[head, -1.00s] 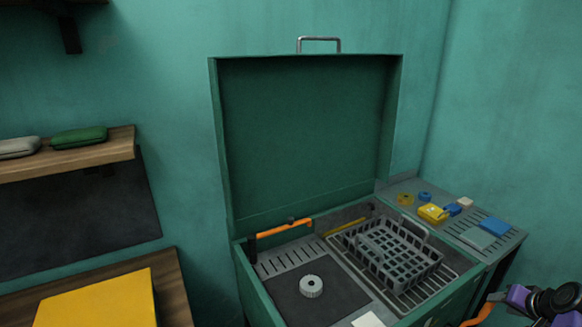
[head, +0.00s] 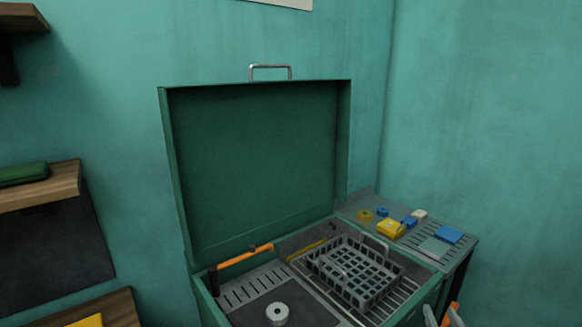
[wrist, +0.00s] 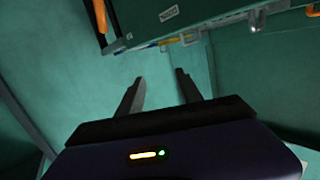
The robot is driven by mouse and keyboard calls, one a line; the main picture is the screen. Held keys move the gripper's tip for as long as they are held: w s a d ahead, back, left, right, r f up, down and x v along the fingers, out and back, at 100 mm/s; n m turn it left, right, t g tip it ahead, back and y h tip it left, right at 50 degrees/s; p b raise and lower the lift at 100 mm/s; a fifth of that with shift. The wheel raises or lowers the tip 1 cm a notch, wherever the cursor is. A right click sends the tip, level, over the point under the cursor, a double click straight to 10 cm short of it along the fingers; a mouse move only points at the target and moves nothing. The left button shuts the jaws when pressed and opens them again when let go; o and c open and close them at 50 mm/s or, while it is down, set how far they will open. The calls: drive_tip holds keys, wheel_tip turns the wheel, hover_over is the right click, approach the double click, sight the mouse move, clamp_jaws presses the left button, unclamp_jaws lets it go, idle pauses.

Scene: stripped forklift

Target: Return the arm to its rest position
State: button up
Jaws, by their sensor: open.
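My gripper (wrist: 157,84) shows in the wrist view with its two dark fingers spread apart and nothing between them. Beyond the fingers is a plain teal surface. The side of a green box (wrist: 185,18) with a small white label fills the top of that view, apart from the fingers. In the head view, grey finger-like tips (head: 431,316) show at the bottom right edge, beside the open green chest; the rest of the arm is out of frame.
The open green chest (head: 178,200) holds a grey basket (head: 355,270), an orange-handled tool (head: 245,257) and a round white knob (head: 277,314). A side shelf (head: 405,238) bears small yellow and blue items. A wooden shelf (head: 60,188) is at left. An orange part (wrist: 98,16) is at top left in the wrist view.

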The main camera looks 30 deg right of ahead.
drive_tip(key=s+a+r+n+t+y, duration=0.2)
drive_tip(key=s+a, duration=0.1)
drive_tip(key=a, duration=0.6)
drive_tip(key=s+a+r+n+t+y, duration=0.1)
drive_tip(key=s+a+n+y, duration=0.15)
drive_tip(key=a, duration=0.65)
drive_tip(key=s+a+r+n+t+y, duration=0.2)
drive_tip(key=s+a, duration=0.2)
drive_tip(key=a, duration=0.6)
drive_tip(key=s+a+f+n+g+y, duration=0.1)
drive_tip(key=s+a+y, duration=0.4)
drive_tip(key=s+a, duration=0.5)
drive_tip(key=shift+s+n+g, duration=0.25)
drive_tip(key=shift+n+g, duration=0.25)
drive_tip(key=shift+n, duration=0.35)
